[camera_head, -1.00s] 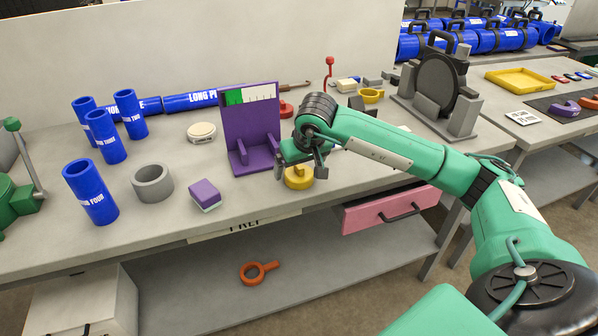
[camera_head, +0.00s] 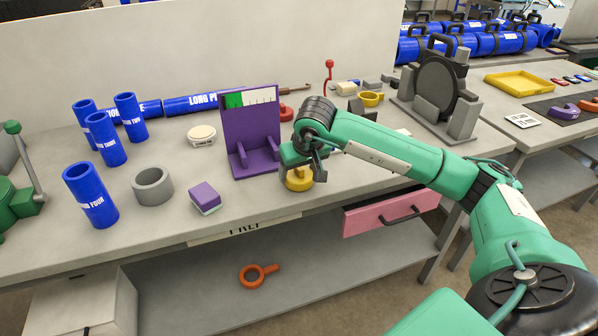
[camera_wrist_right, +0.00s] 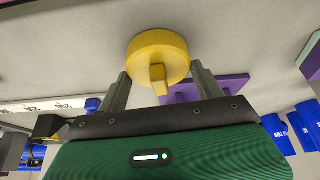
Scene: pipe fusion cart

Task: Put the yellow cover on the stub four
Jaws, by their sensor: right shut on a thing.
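The yellow cover (camera_head: 299,179), a round cap with a tab, is at the front part of the bench, right of the purple stand. My right gripper (camera_head: 303,166) is over it from above and shut on it. In the right wrist view the yellow cover (camera_wrist_right: 158,50) sits between the fingertips, its tab pointing towards the palm. I cannot tell whether the cover still touches the bench. Stub four (camera_head: 90,194), a blue pipe marked FOUR, stands upright at the bench's front left, its top open and bare. My left gripper is not in view.
A grey ring (camera_head: 152,185) and a purple-topped block (camera_head: 205,198) lie between stub four and the cover. The purple stand (camera_head: 252,135) rises beside my gripper. Several other blue stubs stand behind stub four. A pink drawer (camera_head: 391,210) sticks out below the bench's front edge.

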